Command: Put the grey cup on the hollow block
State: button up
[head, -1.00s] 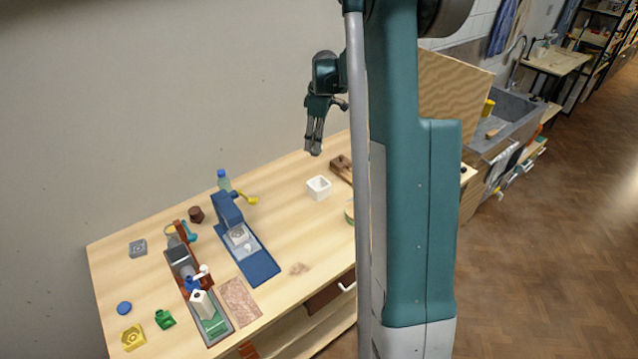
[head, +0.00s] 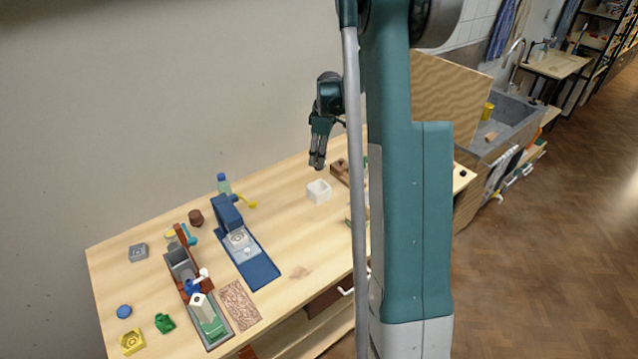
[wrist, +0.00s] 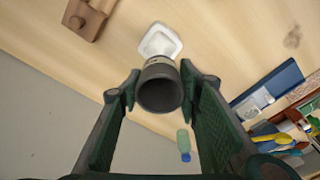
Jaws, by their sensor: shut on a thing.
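The grey cup (wrist: 160,92) is dark and round, and its open mouth faces the camera in the wrist view. My gripper (wrist: 158,84) is shut on it, with one finger on each side. In the head view my gripper (head: 317,163) hangs above the table, and the cup is hard to make out there. The white hollow block (head: 318,191) stands on the table below my gripper, with its square opening up. In the wrist view the hollow block (wrist: 155,37) shows just beyond the cup, which covers part of it.
A brown wooden piece (head: 340,170) lies close behind the hollow block. A bottle (head: 223,183), a blue device (head: 245,245) and a long tray (head: 217,328) with tools stand to the left. The table between the blue device and the hollow block is mostly clear.

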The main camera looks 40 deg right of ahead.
jog(key=shift+f, duration=2.95)
jog(key=shift+f+p, duration=0.45)
jog(key=shift+f, duration=1.4)
jog(key=shift+f, duration=0.15)
jog(key=o, duration=0.9)
jog(key=shift+o, duration=0.2)
jog(key=shift+s+d+r+b, duration=0.15)
jog(key=shift+s+r, duration=0.05)
jog(key=shift+r, duration=1.85)
jog(key=shift+s+d+r+b, duration=0.15)
jog(key=shift+r, duration=1.9)
jog(key=shift+s+d+r+b, duration=0.15)
jog(key=shift+s+r, duration=0.05)
jog(key=shift+r, duration=1.85)
